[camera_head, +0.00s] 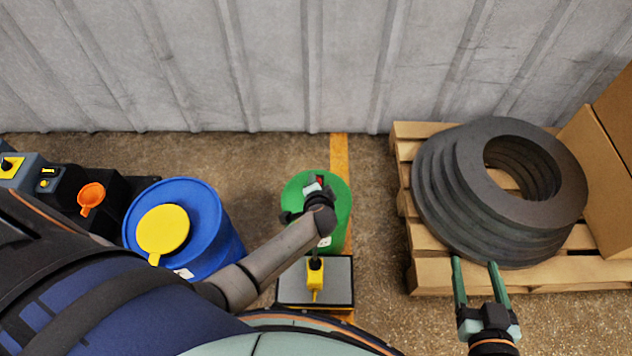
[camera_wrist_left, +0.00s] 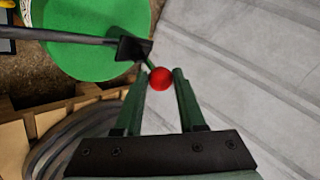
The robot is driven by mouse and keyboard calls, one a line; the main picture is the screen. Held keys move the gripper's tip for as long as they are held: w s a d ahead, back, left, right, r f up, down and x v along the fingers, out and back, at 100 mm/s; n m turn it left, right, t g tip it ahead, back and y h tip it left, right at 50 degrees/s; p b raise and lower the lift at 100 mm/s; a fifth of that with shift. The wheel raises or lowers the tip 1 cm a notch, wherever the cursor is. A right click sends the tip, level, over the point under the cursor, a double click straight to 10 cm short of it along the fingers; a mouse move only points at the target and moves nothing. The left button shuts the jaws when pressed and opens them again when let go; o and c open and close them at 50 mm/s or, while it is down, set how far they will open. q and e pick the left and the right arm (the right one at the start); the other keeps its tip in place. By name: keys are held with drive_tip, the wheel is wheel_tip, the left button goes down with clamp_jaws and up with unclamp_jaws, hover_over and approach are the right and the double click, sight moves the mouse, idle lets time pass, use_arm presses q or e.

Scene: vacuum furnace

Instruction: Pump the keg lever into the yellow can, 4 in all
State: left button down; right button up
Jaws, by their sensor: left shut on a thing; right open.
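The green keg (camera_head: 341,233) stands on the floor in the middle of the head view; its round top also shows in the left wrist view (camera_wrist_left: 90,60). My left gripper (camera_wrist_left: 162,80) is over the keg, its fingers closed around the red knob (camera_wrist_left: 161,77) of the pump lever. A grey bar (camera_wrist_left: 80,37) and a black bracket (camera_wrist_left: 133,48) run beside the knob. My left arm hides part of the keg top and lever in the head view. The small yellow can (camera_head: 315,276) stands in front of the keg. My right gripper (camera_head: 482,285) is open and empty.
The can is on a grey-topped platform (camera_head: 340,282). A blue drum (camera_head: 215,235) with a yellow lid stands left. A pallet (camera_head: 425,268) with stacked dark rings (camera_head: 440,190) and a cardboard box (camera_head: 610,185) is at right. A corrugated wall (camera_head: 290,60) closes the back.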

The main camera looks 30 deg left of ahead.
use_arm(q)
drive_tip(key=shift+s+d+f, duration=0.25)
drive_tip(key=shift+s+f, duration=0.1)
drive_tip(key=shift+f, duration=0.2)
drive_tip(key=c, duration=0.7)
unclamp_jaws()
drive_tip(key=shift+o, duration=0.9)
drive_tip(key=shift+w+a+r, duration=0.1)
drive_tip(key=shift+w+r, duration=0.05)
drive_tip(key=shift+r, duration=0.1)
